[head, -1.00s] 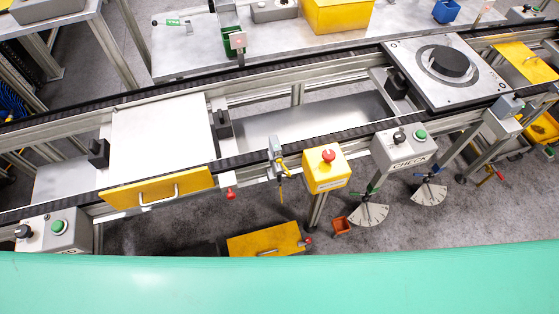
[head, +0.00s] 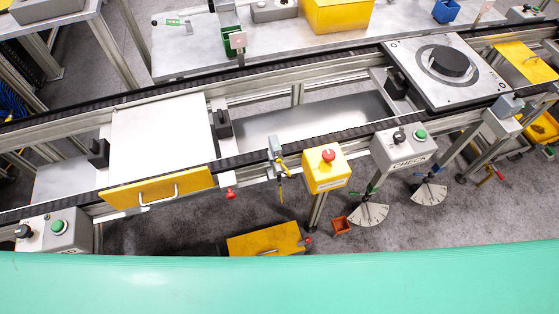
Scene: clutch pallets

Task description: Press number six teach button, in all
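No button marked six can be read in the head view. A grey control box (head: 72,240) at the lower left has a green push button (head: 58,227) and a black knob (head: 23,231); its label is partly cut off. A grey box labelled CHECK (head: 408,152), right of centre, has a green button (head: 420,134) and a black knob (head: 399,137). A yellow box (head: 325,175) with a red mushroom button (head: 328,155) is mounted at the conveyor's near side. Neither of my grippers is in view.
A conveyor carries a white plate (head: 160,135) with a yellow handled front (head: 157,190), and a grey pallet with a black disc (head: 454,61). A workbench (head: 185,58) with a yellow bin (head: 338,14) stands behind. Grey floor shows below; a teal surface covers the bottom edge.

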